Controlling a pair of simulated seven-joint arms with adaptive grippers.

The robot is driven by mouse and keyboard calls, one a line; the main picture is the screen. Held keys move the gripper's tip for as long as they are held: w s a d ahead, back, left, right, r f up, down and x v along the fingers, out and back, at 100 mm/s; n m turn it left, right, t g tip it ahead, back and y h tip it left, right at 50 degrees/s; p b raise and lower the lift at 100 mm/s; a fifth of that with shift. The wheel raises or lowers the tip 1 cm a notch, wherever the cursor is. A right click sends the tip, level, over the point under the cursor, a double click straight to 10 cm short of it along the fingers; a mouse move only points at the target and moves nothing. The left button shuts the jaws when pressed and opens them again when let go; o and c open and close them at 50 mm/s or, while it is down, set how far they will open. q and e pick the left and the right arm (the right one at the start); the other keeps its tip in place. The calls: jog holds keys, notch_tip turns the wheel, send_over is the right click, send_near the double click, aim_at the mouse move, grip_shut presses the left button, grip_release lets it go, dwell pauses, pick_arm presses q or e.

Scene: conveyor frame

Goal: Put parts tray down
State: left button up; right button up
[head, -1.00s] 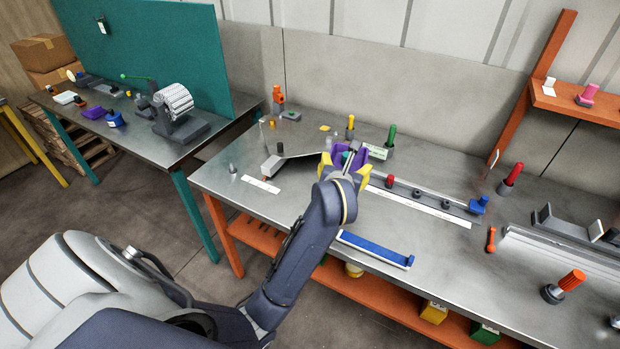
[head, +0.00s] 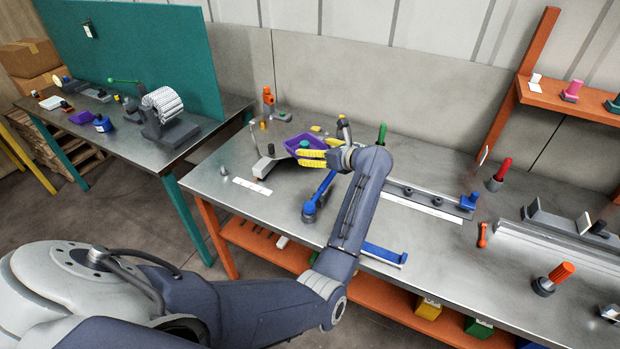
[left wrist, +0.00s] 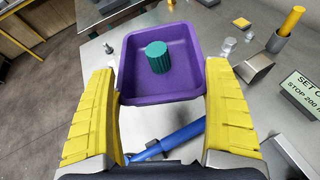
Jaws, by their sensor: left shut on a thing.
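The parts tray is a purple open tray (head: 290,145) with a ribbed teal cylinder (left wrist: 159,57) standing in it. My left gripper (head: 312,151) is shut on the tray, over the left back part of the bench. In the left wrist view its yellow fingers (left wrist: 162,80) lie at either side of the tray's near end (left wrist: 160,99). The cylinder shows only partly in the head view (head: 304,145). I cannot tell whether the tray's underside touches the bench. My right gripper is not in view.
An orange-topped item (head: 268,97), a yellow cylinder (left wrist: 291,20) and a sign (left wrist: 303,92) are nearby. White label strips (head: 252,185) lie on the bench (head: 245,210). The bench's front left is mostly clear.

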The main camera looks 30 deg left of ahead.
pick_arm(q)
jog(key=shift+f, duration=3.55)
jog(key=shift+f, duration=0.6)
jog(key=o, duration=1)
jog(key=shift+r, duration=0.55)
jog(key=shift+v, duration=2)
